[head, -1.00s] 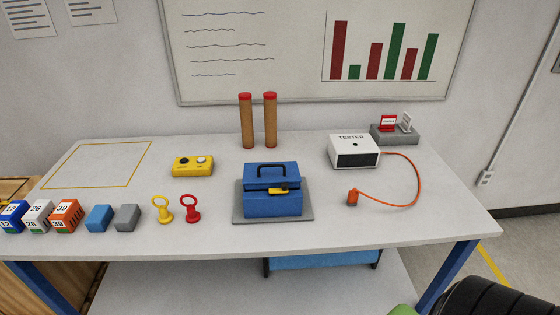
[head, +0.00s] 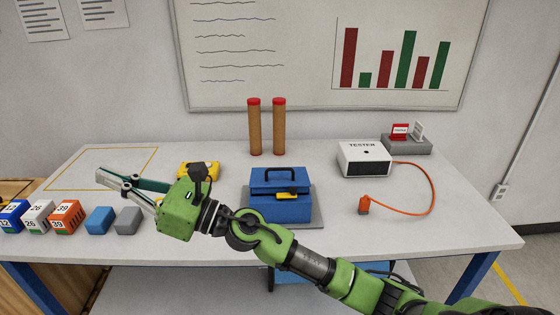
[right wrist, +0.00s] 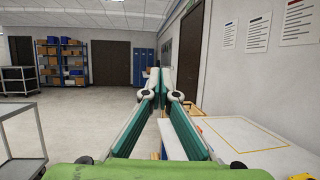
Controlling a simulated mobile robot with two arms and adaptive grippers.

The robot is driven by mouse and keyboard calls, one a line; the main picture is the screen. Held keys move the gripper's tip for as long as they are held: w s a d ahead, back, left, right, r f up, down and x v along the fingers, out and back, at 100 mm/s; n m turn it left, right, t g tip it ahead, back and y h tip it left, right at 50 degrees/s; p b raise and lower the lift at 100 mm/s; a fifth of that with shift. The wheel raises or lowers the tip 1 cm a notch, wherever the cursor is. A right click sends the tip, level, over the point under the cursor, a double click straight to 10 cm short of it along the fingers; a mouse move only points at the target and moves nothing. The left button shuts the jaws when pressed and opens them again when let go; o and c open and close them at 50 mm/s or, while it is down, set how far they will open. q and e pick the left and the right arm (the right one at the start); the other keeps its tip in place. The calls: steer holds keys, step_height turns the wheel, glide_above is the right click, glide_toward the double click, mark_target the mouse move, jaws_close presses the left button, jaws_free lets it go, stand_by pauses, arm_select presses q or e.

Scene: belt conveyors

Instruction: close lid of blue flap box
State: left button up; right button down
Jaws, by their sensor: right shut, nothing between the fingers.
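The blue flap box (head: 280,211) stands upright on a grey pad (head: 318,214) in the middle of the table. A dark handle is on its lid (head: 279,182), and a yellow latch (head: 286,195) is at the front. My left gripper is not in view.
My right arm crosses in front of the box. A yellow control box (head: 205,168), numbered cubes (head: 66,217) and plain blocks (head: 99,220) are on the left. Two brown tubes (head: 266,127) stand behind. A white tester (head: 364,158) with an orange cable is on the right.

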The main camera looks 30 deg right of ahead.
steer(key=a+f+n+g, duration=0.2)
steer(key=n+g, duration=0.3)
steer(key=n, duration=0.2)
steer(key=n+g+h, duration=0.4)
steer(key=n+h, duration=0.9)
steer(key=h, duration=0.7)
glide_above(279, 170)
steer(key=s, duration=0.2)
steer(key=f, duration=0.2)
steer(key=w+f+p, duration=0.1)
steer(key=f, duration=0.2)
steer(key=w+f+p, duration=0.1)
steer(key=f, duration=0.3)
steer(key=d+f+p, duration=0.1)
steer(key=f, duration=0.2)
steer(key=shift+w+f, duration=0.15)
steer(key=shift+w, duration=0.25)
steer(key=shift+s+a+f, duration=0.2)
steer(key=shift+s+f, duration=0.1)
steer(key=shift+s, duration=0.05)
steer(key=shift+f, duration=0.1)
